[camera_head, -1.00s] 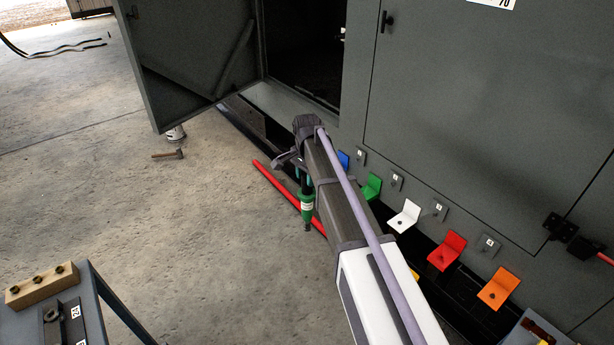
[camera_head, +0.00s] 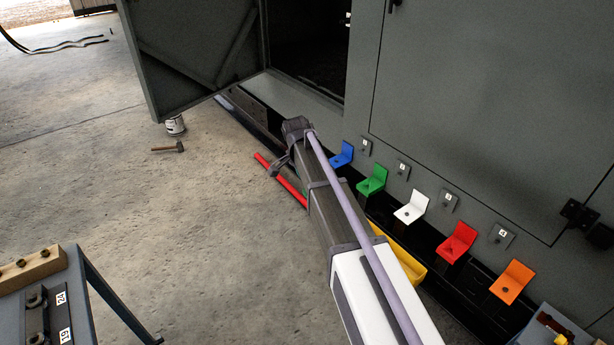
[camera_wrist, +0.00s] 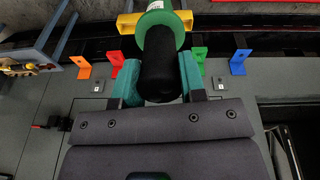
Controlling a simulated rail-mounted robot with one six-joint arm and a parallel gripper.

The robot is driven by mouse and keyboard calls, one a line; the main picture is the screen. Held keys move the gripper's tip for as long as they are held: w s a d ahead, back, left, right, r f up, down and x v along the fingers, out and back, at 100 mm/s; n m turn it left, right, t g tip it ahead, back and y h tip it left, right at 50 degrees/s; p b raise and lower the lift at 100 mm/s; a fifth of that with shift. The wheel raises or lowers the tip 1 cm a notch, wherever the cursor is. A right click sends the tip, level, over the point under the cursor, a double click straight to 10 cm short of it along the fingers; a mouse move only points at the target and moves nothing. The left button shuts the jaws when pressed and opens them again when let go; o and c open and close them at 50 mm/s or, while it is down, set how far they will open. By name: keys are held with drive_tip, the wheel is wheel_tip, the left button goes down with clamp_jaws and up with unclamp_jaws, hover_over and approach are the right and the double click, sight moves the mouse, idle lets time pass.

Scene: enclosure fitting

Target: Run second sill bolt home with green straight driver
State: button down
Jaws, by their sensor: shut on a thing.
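The green driver (camera_wrist: 152,30) shows in the wrist view with a green flange and a thick black handle. My gripper (camera_wrist: 160,82) is shut on its black handle, with a teal pad on each side. The driver's working end is hidden. In the head view my arm hides the driver and the fingers. Along the cabinet's sill stand coloured angle brackets: blue (camera_head: 342,153), green (camera_head: 372,179), white (camera_head: 411,207), red (camera_head: 458,242) and orange (camera_head: 513,283). Small numbered plates (camera_head: 402,169) are on the wall near them. I cannot tell which bolt is the second one.
A yellow bin (camera_head: 403,262) lies partly behind my arm near the sill. A red bar (camera_head: 281,180), a hammer (camera_head: 168,147) and a can (camera_head: 175,126) are on the floor. The cabinet door (camera_head: 195,50) stands open. A bench (camera_head: 90,300) is at front left.

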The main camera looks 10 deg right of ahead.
drive_tip(key=d+f+h+b, duration=0.1)
drive_tip(key=f+b, duration=0.5)
drive_tip(key=w+d+f+h+b, duration=0.1)
drive_tip(key=d+f+b, duration=0.1)
drive_tip(key=f+b, duration=0.4)
drive_tip(key=w+d+f+b, duration=0.1)
drive_tip(key=d+f+b, duration=0.1)
drive_tip(key=f+b, duration=0.4)
drive_tip(key=shift+w+d+t+h, duration=0.1)
drive_tip(key=shift+w+t+h, duration=0.1)
drive_tip(key=shift+t+h, duration=0.15)
drive_tip(key=w+d+f+t+h+b, duration=0.1)
drive_tip(key=w+d+f+h+b, duration=0.3)
drive_tip(key=d+f+b, duration=0.75)
drive_tip(key=w+d+f+t+h+b, duration=0.1)
drive_tip(key=w+d+f+h+b, duration=0.35)
drive_tip(key=f+b, duration=0.85)
drive_tip(key=w+r+n+t+h+b, duration=0.1)
drive_tip(key=w+r+t+h+b, duration=0.2)
drive_tip(key=r, duration=0.8)
drive_tip(key=shift+w+a+n+t+b, duration=0.15)
drive_tip(key=shift+w+n+t+b, duration=0.25)
drive_tip(key=shift+w+b, duration=0.2)
drive_tip(key=shift+r, duration=0.1)
drive_tip(key=x, duration=0.6)
drive_tip(key=shift+d, duration=0.25)
drive_tip(key=shift+x, duration=1.1)
